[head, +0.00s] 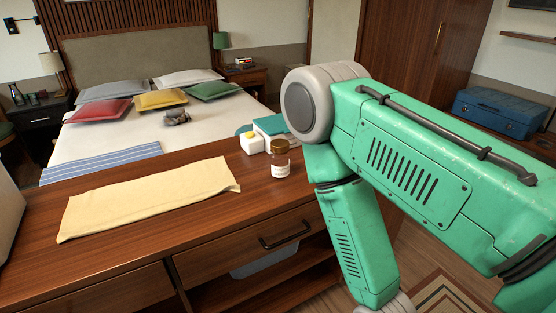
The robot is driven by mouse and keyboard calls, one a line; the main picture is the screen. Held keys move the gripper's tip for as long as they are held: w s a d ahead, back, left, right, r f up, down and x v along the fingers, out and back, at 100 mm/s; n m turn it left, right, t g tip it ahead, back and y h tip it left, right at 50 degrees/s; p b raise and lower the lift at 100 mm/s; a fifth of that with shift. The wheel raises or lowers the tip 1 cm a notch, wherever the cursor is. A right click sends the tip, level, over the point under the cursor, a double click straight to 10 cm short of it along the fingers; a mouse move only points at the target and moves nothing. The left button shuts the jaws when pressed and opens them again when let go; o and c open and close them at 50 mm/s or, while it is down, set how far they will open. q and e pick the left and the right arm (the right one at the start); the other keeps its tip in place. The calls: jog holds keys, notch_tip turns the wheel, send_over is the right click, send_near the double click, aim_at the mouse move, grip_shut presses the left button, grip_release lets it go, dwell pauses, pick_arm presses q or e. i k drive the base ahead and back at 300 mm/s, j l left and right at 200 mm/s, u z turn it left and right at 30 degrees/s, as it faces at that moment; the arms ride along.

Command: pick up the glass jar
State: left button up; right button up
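The glass jar (280,160) stands upright on the wooden counter, near its right end. It is small, with a brown-gold lid, a clear body and a white label. My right arm, green with grey joints, fills the right of the head view. It bends down past the counter's right end, and its lower part leaves the bottom edge, so the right gripper is out of the picture. The arm's elbow is close to the right of the jar in the picture, with no visible contact. My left arm and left gripper are not in view.
A yellow cloth (150,198) lies on the counter to the left. Bare counter (215,215) lies in front of the jar. A drawer handle (285,234) sticks out below.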

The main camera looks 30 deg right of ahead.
aim_at(279, 162)
jog(key=i+j+z, duration=0.15)
jog(key=z, duration=0.95)
